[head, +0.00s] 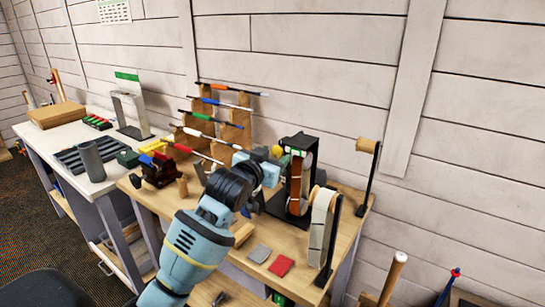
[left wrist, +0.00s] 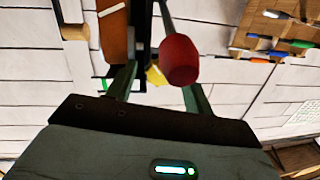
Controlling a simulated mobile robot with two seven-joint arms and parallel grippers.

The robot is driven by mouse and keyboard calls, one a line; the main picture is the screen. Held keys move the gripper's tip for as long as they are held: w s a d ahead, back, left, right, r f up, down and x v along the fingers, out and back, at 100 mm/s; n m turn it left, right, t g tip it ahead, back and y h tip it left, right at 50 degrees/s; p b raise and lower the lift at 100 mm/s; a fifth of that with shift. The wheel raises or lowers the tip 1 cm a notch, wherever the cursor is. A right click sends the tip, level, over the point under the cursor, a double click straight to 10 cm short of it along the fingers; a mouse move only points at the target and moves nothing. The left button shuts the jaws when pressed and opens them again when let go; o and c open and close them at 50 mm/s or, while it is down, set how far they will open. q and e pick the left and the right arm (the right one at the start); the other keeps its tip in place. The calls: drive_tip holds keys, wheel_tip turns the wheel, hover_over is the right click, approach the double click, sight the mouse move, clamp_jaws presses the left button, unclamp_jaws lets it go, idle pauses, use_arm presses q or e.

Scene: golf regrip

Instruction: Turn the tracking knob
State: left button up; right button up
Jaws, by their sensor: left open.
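The belt sander (head: 296,190) stands on the wooden bench, a black frame with a brown belt (head: 307,172). A small yellow knob (head: 277,151) shows at its upper left side; I take it for the tracking knob. My left gripper (head: 281,161) is open right beside it. In the left wrist view a yellow piece (left wrist: 154,75) shows between the green fingers, partly hidden. A red knob on a dark rod (left wrist: 179,60) hangs nearer, in front of the right finger. The brown belt (left wrist: 113,38) is at upper left. I cannot tell whether the fingers touch anything. My right gripper is out of view.
A rack of several club shafts (head: 238,117) stands behind and left of my arm. A red vise (head: 157,170) is on the bench at left. A tape roll on a stand (head: 320,228) is close at right. Grey and red pads (head: 281,265) lie in front.

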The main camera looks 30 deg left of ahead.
use_arm(q)
drive_tip(key=shift+s, duration=0.1)
drive_tip(key=s, duration=0.7)
drive_tip(key=shift+s+r, duration=0.3)
drive_tip(key=shift+r, duration=0.05)
drive_tip(key=s+d+f+g, duration=0.2)
drive_tip(key=s+f+g, duration=0.2)
drive_tip(key=s+f, duration=0.55)
drive_tip(key=s+d+f+g, duration=0.25)
drive_tip(key=s+f, duration=0.35)
drive_tip(key=f, duration=0.7)
drive_tip(key=s+d+f+g, duration=0.1)
drive_tip(key=s+f+g, duration=0.35)
drive_tip(key=s, duration=0.75)
drive_tip(key=s+d+f+g, duration=0.1)
drive_tip(key=s+f+g, duration=0.4)
drive_tip(key=s, duration=0.6)
drive_tip(key=w+d+f+t+h, duration=0.1)
drive_tip(key=w+d+f+t, duration=0.1)
drive_tip(key=w+f+t, duration=0.4)
drive_tip(key=shift+d+f+m+t+h, duration=0.3)
drive_tip(key=shift+f+t, duration=1.1)
drive_tip(key=shift+f, duration=1.1)
